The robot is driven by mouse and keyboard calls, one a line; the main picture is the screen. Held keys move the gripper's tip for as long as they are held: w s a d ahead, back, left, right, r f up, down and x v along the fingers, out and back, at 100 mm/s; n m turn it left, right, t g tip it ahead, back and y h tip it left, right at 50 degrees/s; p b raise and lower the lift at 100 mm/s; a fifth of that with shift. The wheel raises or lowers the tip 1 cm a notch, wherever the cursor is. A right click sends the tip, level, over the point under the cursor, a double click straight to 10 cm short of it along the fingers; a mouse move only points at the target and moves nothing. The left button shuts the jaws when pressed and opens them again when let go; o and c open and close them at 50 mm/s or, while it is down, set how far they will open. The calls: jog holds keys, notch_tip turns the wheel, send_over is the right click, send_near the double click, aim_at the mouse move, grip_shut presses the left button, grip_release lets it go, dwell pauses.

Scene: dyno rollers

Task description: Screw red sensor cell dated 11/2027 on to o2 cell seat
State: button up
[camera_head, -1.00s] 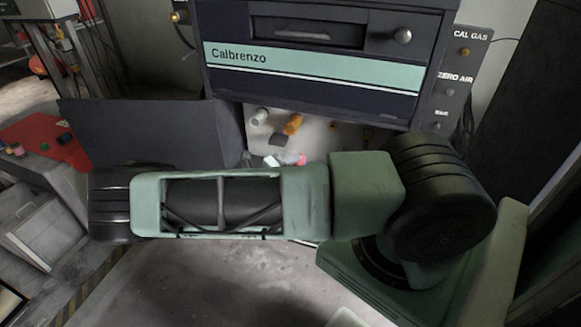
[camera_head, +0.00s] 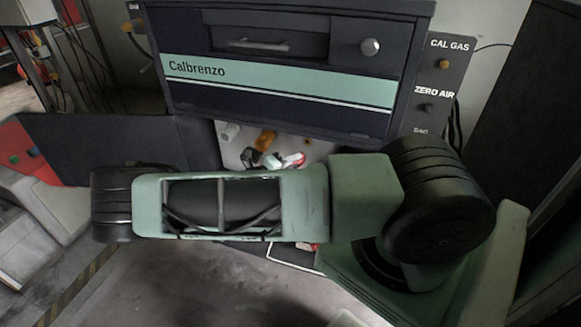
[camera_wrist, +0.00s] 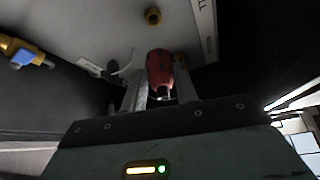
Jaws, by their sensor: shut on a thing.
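A red cylindrical cell (camera_wrist: 160,70) is held in my gripper (camera_wrist: 162,92), which is shut on it in the wrist view. The cell points up the picture, towards a pale panel. Its date cannot be read. A round brass fitting (camera_wrist: 153,15) sits on that panel just beyond the cell's far end, with a visible gap between them. I cannot tell for sure whether this fitting is the o2 cell seat. In the head view my arm hides most of the gripper area, and only a small red and white patch (camera_head: 293,160) shows above it.
The dark Calbrenzo cabinet (camera_head: 280,65) stands above the pale panel. An orange part (camera_head: 265,140) and a white cylinder (camera_head: 229,131) are near the panel. A blue and brass fitting (camera_wrist: 25,54) is at left in the wrist view. A CAL GAS and ZERO AIR panel (camera_head: 437,85) stands at right.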

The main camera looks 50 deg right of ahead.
jog(key=shift+w+d+b, duration=0.35)
jog(key=shift+d+b, duration=0.05)
jog(key=shift+d, duration=0.4)
jog(key=shift+w+d+b, duration=0.3)
jog(key=shift+d+b, duration=0.1)
jog(key=shift+d, duration=0.4)
jog(key=shift+w+d+b, duration=0.35)
jog(key=shift+d+b, duration=0.05)
jog(key=shift+d, duration=0.4)
jog(key=shift+w+p, duration=0.1)
jog(key=shift+p, duration=0.3)
jog(key=shift+w+d+p, duration=0.35)
jog(key=shift+d+p, duration=0.35)
jog(key=shift+p, duration=0.15)
dwell(0.6)
jog(key=shift+r, duration=0.1)
